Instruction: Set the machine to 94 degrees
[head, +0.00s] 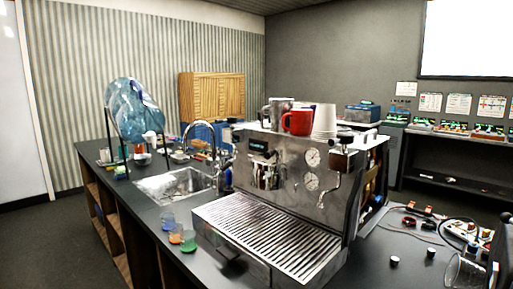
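A silver espresso machine (290,165) stands on the dark counter in the middle of the head view. A small dark display (258,147) with faint blue characters is at the upper left of its front; the characters are too small to read. Two round white gauges sit one above the other on the right of the front, an upper gauge (312,158) and a lower gauge (311,181). A ribbed drip tray (268,235) juts out at the machine's base. Neither of my grippers shows in the head view.
A red mug (297,122), a metal cup and white cups stand on the machine. A sink (175,185) with a tall tap lies to its left. Small coloured cups (188,241) stand by the drip tray. Cables and small parts (412,222) lie at right. Floor is free at left.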

